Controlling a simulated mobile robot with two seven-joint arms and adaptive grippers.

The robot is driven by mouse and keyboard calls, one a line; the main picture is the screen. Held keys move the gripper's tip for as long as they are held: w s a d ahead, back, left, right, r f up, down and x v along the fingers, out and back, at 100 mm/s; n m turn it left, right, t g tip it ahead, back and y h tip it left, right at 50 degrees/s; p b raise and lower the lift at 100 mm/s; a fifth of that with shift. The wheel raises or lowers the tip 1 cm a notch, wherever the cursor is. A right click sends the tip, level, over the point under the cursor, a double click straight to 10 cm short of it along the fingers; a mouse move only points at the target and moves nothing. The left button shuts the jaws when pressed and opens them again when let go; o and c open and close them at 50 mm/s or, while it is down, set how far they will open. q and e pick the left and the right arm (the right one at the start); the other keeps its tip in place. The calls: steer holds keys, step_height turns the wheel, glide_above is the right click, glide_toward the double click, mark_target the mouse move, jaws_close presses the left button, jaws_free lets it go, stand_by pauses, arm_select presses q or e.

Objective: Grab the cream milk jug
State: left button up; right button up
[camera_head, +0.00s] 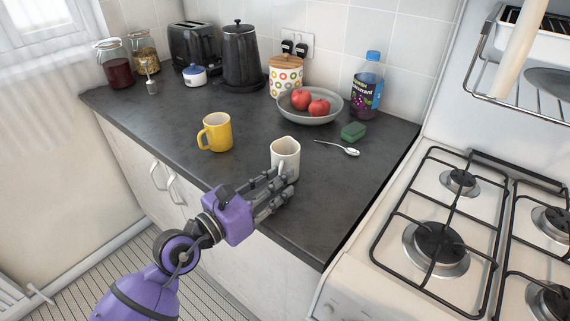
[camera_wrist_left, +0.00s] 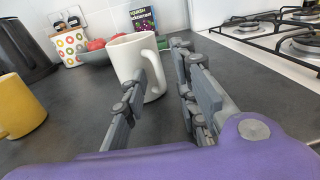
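The cream milk jug (camera_head: 286,154) stands upright on the dark counter near its front edge. Its handle faces my left gripper. My left gripper (camera_head: 280,183) is at the jug's near side with its fingers spread. In the left wrist view the jug (camera_wrist_left: 126,58) is just ahead, and its handle lies in line with the gap between the fingers of the gripper (camera_wrist_left: 163,72). One finger covers part of the jug's lower body. I cannot tell whether a finger touches it. My right gripper is not in view.
A yellow mug (camera_head: 217,132) stands left of the jug. A gas stove (camera_head: 440,245) is at the right.

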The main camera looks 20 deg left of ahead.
arm_select(q)
jaws_close()
steer(key=shift+r, duration=0.15)
stand_by(0.5)
